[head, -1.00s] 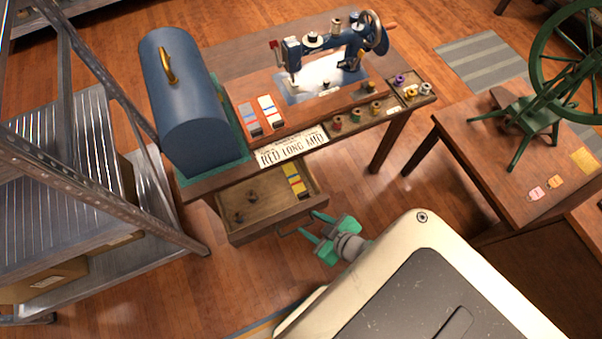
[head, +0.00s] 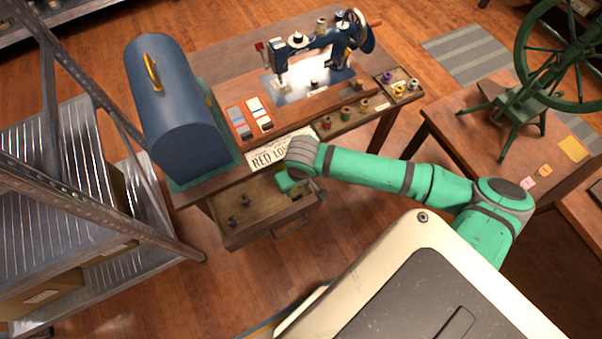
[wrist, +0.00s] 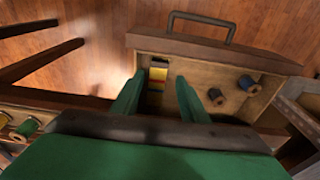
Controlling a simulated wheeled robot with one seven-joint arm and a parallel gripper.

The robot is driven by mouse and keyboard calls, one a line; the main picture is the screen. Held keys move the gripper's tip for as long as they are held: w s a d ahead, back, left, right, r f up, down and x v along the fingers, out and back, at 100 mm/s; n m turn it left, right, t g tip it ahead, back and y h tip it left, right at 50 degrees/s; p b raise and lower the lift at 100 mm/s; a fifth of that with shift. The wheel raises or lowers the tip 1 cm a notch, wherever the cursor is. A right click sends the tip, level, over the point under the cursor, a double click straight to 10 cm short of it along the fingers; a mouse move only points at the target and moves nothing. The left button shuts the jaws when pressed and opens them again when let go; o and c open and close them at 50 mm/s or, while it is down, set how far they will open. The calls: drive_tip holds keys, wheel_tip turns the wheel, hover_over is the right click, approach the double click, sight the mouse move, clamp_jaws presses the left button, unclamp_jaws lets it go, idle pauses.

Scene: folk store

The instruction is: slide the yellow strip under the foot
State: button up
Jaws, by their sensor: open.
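The yellow strip (wrist: 158,73) lies in a stack or row of coloured strips inside the open drawer (head: 250,233). In the head view my arm mostly hides these strips. My gripper (head: 290,186) is over the drawer's right part. In the wrist view my gripper (wrist: 160,80) is open, with one finger on each side of the strips and nothing held. I cannot tell its exact height above them. The blue sewing machine (head: 322,46) stands on the table above the drawer. Its foot is too small to make out, near the bright plate (head: 292,88).
Two spools (wrist: 247,85) lie in the drawer beside the strips. A blue domed case (head: 172,100) stands at the table's left. Cards (head: 252,118) and a spool tray (head: 362,108) lie in front of the machine. A metal shelf (head: 75,150) is left; a spinning wheel (head: 530,105) is right.

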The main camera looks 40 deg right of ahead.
sight(296, 195)
drive_tip(key=shift+w+d+f, duration=0.1)
drive_tip(key=shift+w+f, duration=0.1)
drive_tip(key=shift+f, duration=1.45)
drive_tip(key=shift+w+a+f, duration=0.1)
drive_tip(key=shift+w+f, duration=0.05)
drive_tip(key=shift+f, duration=1.45)
drive_tip(key=shift+w+d+f, duration=0.1)
drive_tip(key=shift+w+f, duration=0.1)
drive_tip(key=shift+f, duration=1.45)
drive_tip(key=c, duration=0.6)
drive_tip(key=shift+o, duration=0.2)
drive_tip(key=shift+r, duration=0.15)
drive_tip(key=shift+r, duration=1.6)
